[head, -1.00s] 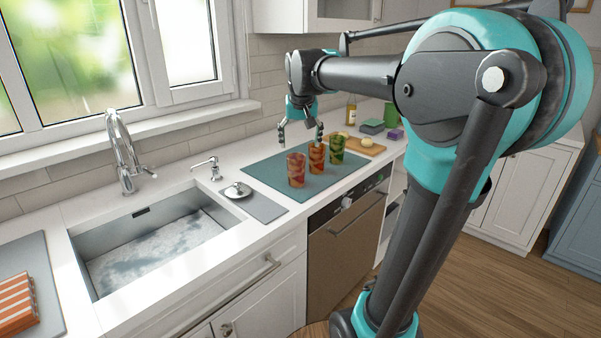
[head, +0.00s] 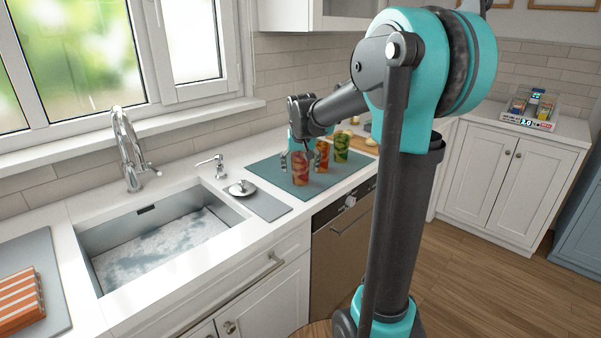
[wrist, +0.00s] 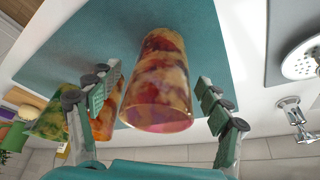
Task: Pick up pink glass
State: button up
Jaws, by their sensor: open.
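The pink glass (head: 300,174), patterned in pinkish red and amber, stands upright on the teal mat (head: 263,173), at the near left end of a row of three glasses. My gripper (head: 297,161) is open and pointing down at this glass. In the wrist view the pink glass (wrist: 158,85) is between the two spread fingers, with visible gaps on both sides. An orange-red glass (head: 322,156) and a green glass (head: 341,149) stand behind it to the right. The gripper partly hides the orange-red one.
The sink (head: 88,240) with its faucet (head: 126,150) lies to the left. A soap dispenser (head: 219,166) and a round metal strainer (head: 242,188) are near the mat. A wooden board (head: 368,147) is behind the glasses.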

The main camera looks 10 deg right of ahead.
jog(key=shift+f, duration=0.1)
jog(key=c, duration=1.5)
jog(key=shift+o, duration=0.2)
notch_tip(320, 180, up, 30)
dwell(0.4)
